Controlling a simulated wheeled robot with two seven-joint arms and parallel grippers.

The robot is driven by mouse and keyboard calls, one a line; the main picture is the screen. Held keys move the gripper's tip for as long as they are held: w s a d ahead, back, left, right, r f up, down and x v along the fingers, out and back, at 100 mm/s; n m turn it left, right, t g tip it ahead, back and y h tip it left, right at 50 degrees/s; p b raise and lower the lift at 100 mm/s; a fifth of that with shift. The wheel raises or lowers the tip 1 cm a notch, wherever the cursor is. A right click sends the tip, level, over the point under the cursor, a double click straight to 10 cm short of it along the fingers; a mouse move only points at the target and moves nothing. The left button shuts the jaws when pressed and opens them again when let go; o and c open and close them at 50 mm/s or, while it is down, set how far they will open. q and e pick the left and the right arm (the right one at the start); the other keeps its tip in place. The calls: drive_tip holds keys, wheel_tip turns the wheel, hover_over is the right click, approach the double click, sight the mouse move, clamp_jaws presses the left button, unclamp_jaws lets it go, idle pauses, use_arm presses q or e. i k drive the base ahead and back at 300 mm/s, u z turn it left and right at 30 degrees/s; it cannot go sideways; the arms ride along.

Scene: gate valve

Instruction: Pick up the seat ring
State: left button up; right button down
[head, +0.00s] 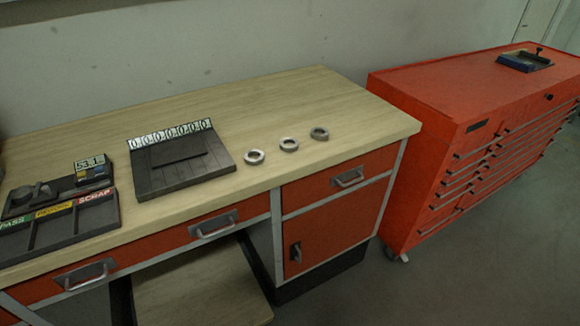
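Three metal rings lie apart in a slanting row on the wooden bench top, to the right of a dark tray. The left ring (254,157) is pale grey and closest to the tray. The middle ring (289,145) looks much the same. The right ring (320,134) is darker and browner. Which one is the seat ring I cannot tell. All three lie flat with open centres. Neither of my grippers shows in the head view.
The dark tray (181,164) carries a row of zeros. A sorting tray (58,232) has PASS and SCRAP labels, near a small display (92,168). The bench (350,105) is clear behind and right of the rings. A red tool cabinet (440,110) stands to the right.

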sight(285, 149)
drive_tip(key=u, duration=0.05)
drive_tip(key=k, duration=0.6)
drive_tip(key=z, duration=1.25)
drive_tip(key=i, duration=1.3)
drive_tip(key=u, duration=0.55)
drive_tip(key=i, duration=1.1)
drive_tip(key=u, duration=1.2)
